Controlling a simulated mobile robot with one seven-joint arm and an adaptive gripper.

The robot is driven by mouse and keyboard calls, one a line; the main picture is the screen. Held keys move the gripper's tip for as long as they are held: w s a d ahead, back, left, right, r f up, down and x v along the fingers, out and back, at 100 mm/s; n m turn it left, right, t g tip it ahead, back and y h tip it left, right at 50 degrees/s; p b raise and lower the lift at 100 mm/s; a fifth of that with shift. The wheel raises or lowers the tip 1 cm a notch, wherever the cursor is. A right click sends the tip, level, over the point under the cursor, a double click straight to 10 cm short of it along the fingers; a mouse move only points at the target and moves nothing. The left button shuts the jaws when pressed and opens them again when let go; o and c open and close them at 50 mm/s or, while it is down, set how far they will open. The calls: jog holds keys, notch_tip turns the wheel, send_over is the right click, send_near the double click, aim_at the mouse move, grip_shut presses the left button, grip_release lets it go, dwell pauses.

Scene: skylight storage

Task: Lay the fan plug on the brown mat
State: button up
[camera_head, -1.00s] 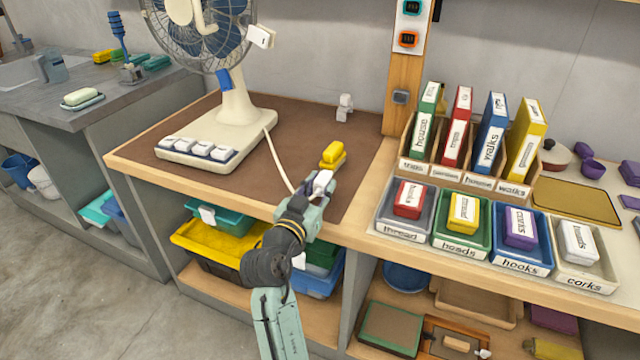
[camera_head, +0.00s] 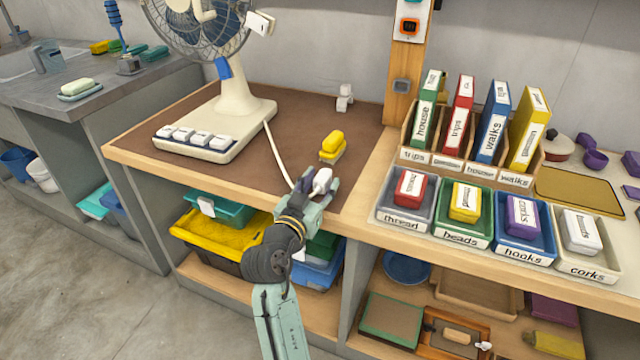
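The white fan plug (camera_head: 322,181) is at the end of a pale cord (camera_head: 276,155) that runs from the fan's base. My gripper (camera_head: 320,188) is around the plug and looks shut on it, at the front edge of the table; the fingers partly hide the plug. The brown mat (camera_head: 290,120) covers the tabletop under the fan (camera_head: 230,110). The plug shows in front of the mat's near right part; I cannot tell whether it touches the mat.
A yellow block (camera_head: 332,146) lies on the mat just behind my gripper. A small white object (camera_head: 344,98) stands at the back. Labelled bins (camera_head: 408,217) and upright boxes fill the right side. The mat left of the yellow block is mostly clear.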

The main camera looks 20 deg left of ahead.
jog(key=shift+o, duration=0.6)
jog(key=shift+s, duration=0.1)
jog(key=s, duration=1.1)
jog(key=shift+s+a, duration=0.2)
jog(key=shift+s, duration=0.2)
jog(key=shift+a+r, duration=0.1)
